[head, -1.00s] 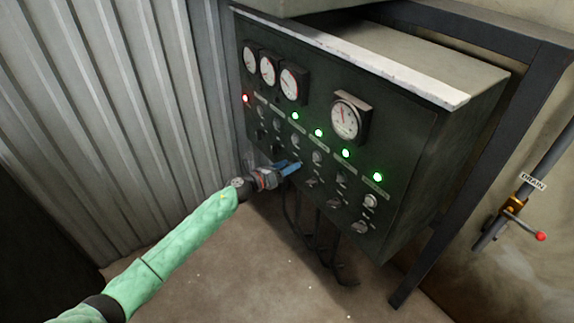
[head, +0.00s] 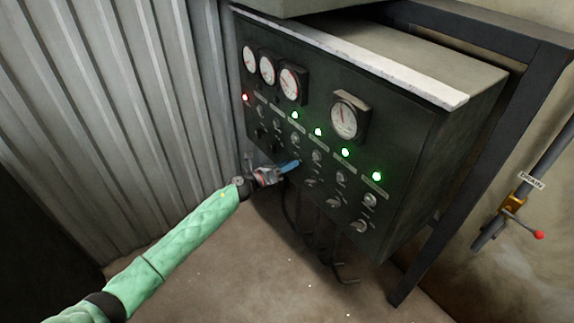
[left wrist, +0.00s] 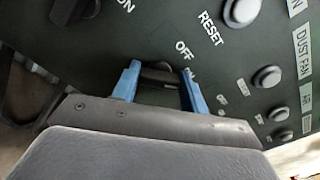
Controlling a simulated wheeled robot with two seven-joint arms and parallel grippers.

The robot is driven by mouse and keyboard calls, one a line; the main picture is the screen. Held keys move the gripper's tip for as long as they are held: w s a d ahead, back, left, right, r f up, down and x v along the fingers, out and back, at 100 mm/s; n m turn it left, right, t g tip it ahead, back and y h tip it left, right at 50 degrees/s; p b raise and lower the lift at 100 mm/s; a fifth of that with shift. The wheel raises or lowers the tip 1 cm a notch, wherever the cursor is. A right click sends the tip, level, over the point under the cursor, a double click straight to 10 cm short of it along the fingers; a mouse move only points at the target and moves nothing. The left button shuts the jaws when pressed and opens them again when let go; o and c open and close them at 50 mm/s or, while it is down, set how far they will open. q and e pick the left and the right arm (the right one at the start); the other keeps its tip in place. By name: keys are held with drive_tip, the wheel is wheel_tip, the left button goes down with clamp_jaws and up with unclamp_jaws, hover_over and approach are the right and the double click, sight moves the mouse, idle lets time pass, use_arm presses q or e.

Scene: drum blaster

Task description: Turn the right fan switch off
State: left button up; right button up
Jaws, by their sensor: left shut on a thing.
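The dark control panel (head: 400,120) carries rows of rotary switches and buttons under indicator lights. My left gripper (head: 294,164) is at the panel's lower row, left of the middle. In the left wrist view its blue fingers (left wrist: 160,76) are shut on a dark switch knob (left wrist: 158,74), one finger on each side. An OFF marking shows just above the knob, and part of another marking is hidden by the right finger. In the head view the fingers hide the knob. I cannot read which fan it belongs to. My right gripper is not in view.
A red light (head: 245,97) glows at the panel's left, and several green lights, such as one (head: 377,176), glow to its right. Gauges (head: 345,117) stick out above. Other lower switches (head: 333,202) sit close right. Cables hang below. A drain valve (head: 516,202) is far right.

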use_arm(q)
drive_tip(key=shift+w+a+f+n+p, duration=0.1)
drive_tip(key=shift+n+p, duration=1)
drive_tip(key=shift+n, duration=1.65)
drive_tip(key=shift+a+f+n+p, duration=0.1)
drive_tip(key=shift+n+p, duration=0.95)
drive_tip(key=shift+n, duration=1.7)
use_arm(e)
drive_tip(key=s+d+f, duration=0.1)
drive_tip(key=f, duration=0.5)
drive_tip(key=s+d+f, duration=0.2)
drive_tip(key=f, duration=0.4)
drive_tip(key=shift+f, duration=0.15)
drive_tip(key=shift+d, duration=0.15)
use_arm(q)
drive_tip(key=o, duration=1)
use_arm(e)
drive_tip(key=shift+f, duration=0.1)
use_arm(q)
drive_tip(key=b+v, duration=0.2)
drive_tip(key=v, duration=0.5)
drive_tip(key=shift+s+a+b, duration=0.25)
drive_tip(key=shift+a+b, duration=0.05)
drive_tip(key=shift+b, duration=0.1)
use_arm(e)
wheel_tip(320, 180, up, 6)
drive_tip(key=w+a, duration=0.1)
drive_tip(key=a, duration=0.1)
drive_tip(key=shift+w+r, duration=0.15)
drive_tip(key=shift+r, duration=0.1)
